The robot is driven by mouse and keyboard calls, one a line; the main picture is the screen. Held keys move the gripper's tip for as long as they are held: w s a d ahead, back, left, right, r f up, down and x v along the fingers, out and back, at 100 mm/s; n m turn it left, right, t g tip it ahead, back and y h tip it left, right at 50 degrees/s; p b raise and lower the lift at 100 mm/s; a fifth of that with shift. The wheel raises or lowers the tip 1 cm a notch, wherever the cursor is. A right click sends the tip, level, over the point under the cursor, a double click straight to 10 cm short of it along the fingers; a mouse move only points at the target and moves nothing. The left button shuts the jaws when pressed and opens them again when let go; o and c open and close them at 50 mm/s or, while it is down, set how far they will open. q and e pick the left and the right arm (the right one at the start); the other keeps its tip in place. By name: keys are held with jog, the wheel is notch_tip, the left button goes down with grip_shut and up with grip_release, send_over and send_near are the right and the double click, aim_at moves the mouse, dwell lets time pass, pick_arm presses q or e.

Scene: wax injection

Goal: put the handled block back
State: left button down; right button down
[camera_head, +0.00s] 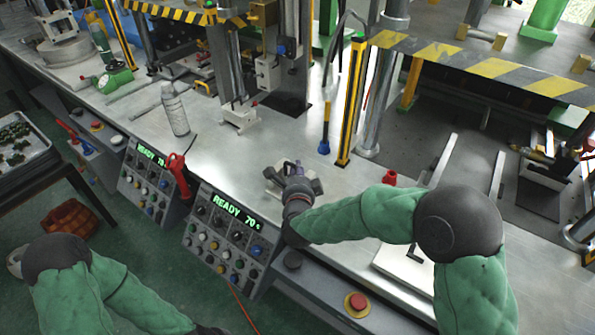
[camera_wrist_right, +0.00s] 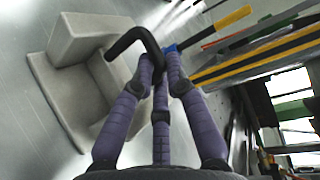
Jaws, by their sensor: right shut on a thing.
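The handled block is a pale grey stepped block with a bent black handle; in the right wrist view the block (camera_wrist_right: 85,40) is at the upper left. My right gripper (camera_wrist_right: 160,62) has its purple-grey fingers closed around the black handle (camera_wrist_right: 133,38). In the head view the right gripper (camera_head: 294,172) is over the metal worktop, and the block (camera_head: 272,176) shows partly beside and behind it. I cannot tell whether the block touches the worktop. My left arm enters at the lower left of the head view, its gripper outside the frame.
A clear bottle (camera_head: 174,110) stands on the worktop (camera_head: 215,150). A yellow-black post (camera_head: 351,100) and the striped press are behind the right gripper. Control panels (camera_head: 222,235) line the front edge. A white plate (camera_head: 404,262) with a black handle is at the right.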

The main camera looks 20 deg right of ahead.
jog(key=shift+w+r, duration=0.1)
jog(key=c, duration=1.2)
grip_release()
jog(key=shift+c, duration=0.2)
jog(key=shift+s+a+r, duration=0.1)
jog(key=shift+s+a, duration=0.05)
jog(key=shift+s, duration=0.3)
jog(key=p+v, duration=0.3)
jog(key=v, duration=0.8)
jog(key=shift+s, duration=0.15)
